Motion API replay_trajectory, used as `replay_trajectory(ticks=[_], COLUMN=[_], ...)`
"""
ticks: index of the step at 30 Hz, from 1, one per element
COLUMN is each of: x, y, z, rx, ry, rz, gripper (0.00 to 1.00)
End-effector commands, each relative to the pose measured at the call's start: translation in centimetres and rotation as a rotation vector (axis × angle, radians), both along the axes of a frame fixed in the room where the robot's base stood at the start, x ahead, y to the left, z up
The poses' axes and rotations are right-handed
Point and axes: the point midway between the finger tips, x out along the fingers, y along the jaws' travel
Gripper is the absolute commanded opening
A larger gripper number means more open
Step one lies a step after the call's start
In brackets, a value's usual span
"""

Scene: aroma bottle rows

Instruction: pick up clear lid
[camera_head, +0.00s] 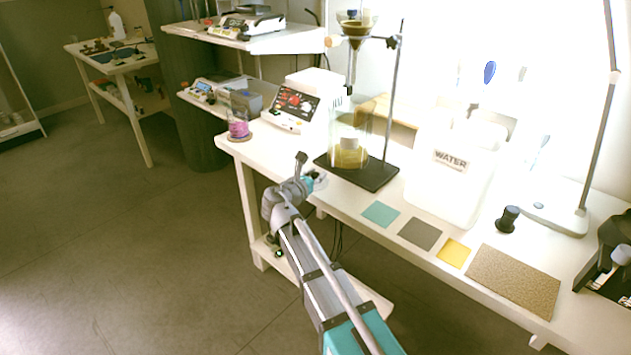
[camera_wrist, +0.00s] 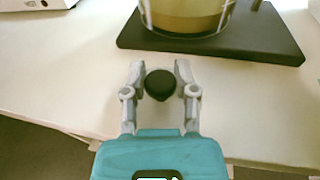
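My gripper (camera_wrist: 160,78) is low over the front edge of the white table, just in front of the black stand base. In the head view it (camera_head: 318,177) is small and partly hidden by my wrist. In the wrist view a round dark knob (camera_wrist: 160,85) fills the gap between the two fingertips. I cannot tell whether the fingers press on it or only stand on either side. No see-through lid body can be made out around the knob; if it belongs to the clear lid, the rest does not show.
The black stand base (camera_head: 372,176) with a glass vessel of yellow liquid (camera_head: 350,155) is close ahead. A scale-like white device (camera_head: 295,100) and a jar with pink contents (camera_head: 239,130) stand to the left. A white water container (camera_head: 450,180) and coloured mats are to the right.

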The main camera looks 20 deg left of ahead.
Motion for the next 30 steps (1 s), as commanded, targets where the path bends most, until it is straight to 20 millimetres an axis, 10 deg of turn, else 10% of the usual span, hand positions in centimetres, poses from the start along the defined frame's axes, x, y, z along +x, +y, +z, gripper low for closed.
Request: replay_trajectory(ticks=[30], x=[0.0], y=[0.0], z=[3.6], rx=[0.000], ry=[0.000], rz=[0.001], gripper=[0.04])
